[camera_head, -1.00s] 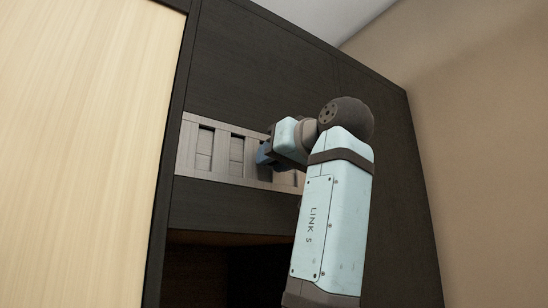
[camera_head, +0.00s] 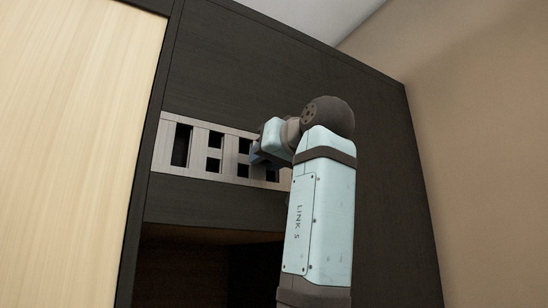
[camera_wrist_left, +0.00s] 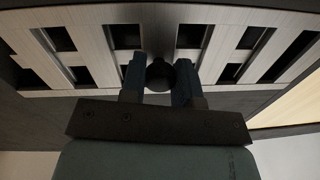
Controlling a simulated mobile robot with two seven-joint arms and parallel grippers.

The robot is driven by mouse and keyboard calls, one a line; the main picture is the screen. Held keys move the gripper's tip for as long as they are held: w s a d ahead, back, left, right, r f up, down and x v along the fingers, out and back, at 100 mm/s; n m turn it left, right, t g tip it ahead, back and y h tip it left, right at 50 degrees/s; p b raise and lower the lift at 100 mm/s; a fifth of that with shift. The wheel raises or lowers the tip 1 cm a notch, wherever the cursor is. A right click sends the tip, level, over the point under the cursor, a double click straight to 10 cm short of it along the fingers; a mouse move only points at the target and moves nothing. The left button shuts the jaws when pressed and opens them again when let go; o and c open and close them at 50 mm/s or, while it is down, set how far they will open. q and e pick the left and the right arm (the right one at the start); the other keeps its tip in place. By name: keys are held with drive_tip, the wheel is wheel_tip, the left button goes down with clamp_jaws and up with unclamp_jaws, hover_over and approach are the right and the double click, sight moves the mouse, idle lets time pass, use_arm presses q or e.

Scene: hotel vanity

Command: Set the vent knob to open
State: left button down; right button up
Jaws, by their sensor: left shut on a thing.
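The vent (camera_head: 158,146) is a brushed-metal slotted plate set in the dark cabinet front, seen in the head view. Its slots show dark gaps behind the bars. The vent plate fills the top of the left wrist view (camera_wrist_left: 87,36). The vent knob (camera_wrist_left: 159,78) is dark and round, at the middle of the plate. My left gripper (camera_wrist_left: 160,66) is shut on it, one finger on each side. In the head view the left gripper (camera_head: 258,152) is at the right part of the vent, and the knob is hidden there. My right gripper is not in view.
A pale wood panel (camera_head: 75,130) stands to the left of the vent. A dark open recess (camera_head: 200,270) is below it. A tan wall (camera_head: 470,130) is on the right.

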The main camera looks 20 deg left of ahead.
use_arm(q)
drive_tip(key=shift+r, duration=0.1)
drive_tip(key=c, duration=0.9)
unclamp_jaws()
drive_tip(key=shift+d, duration=0.15)
drive_tip(key=shift+o, duration=0.2)
drive_tip(key=shift+w+d, duration=0.1)
drive_tip(key=shift+w, duration=0.05)
drive_tip(key=b+v, duration=0.4)
drive_tip(key=v, duration=1)
